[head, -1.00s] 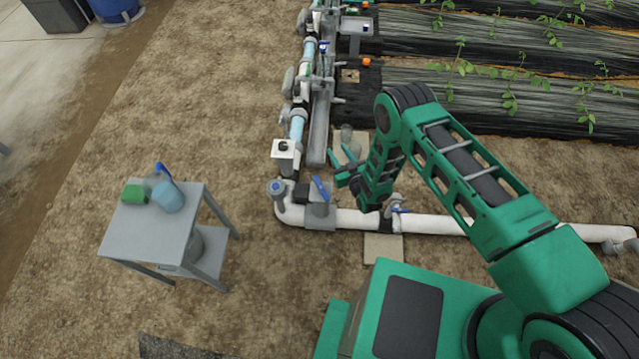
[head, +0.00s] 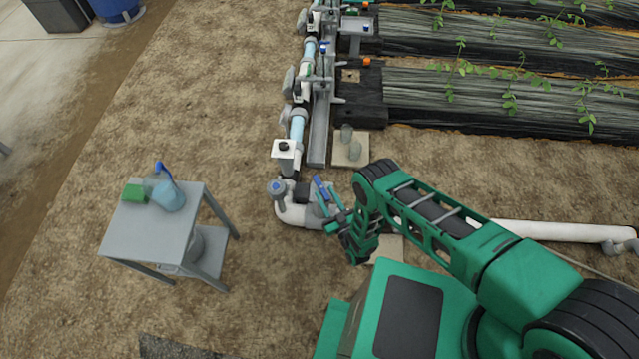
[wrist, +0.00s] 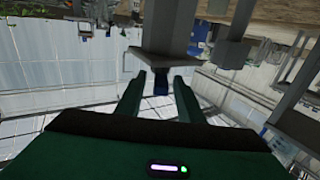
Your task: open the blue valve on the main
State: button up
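The blue valve handle (head: 320,187) stands tilted on the white main pipe (head: 550,231), near the pipe's left elbow. My gripper (head: 328,194) is right at this handle in the head view, with its fingers pointing up and left and partly overlapping the valve. In the wrist view my gripper (wrist: 160,77) is open. The valve body is largely hidden behind my gripper and arm.
A grey round-topped fitting (head: 276,188) sits on the elbow left of the valve. A white box (head: 286,150) with a dark knob stands behind it. Bare soil lies between.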

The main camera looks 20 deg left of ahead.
aim_at(319, 182)
jog(key=x, duration=0.6)
jog(key=shift+w+a, duration=0.15)
jog(key=shift+w, duration=0.05)
grip_shut()
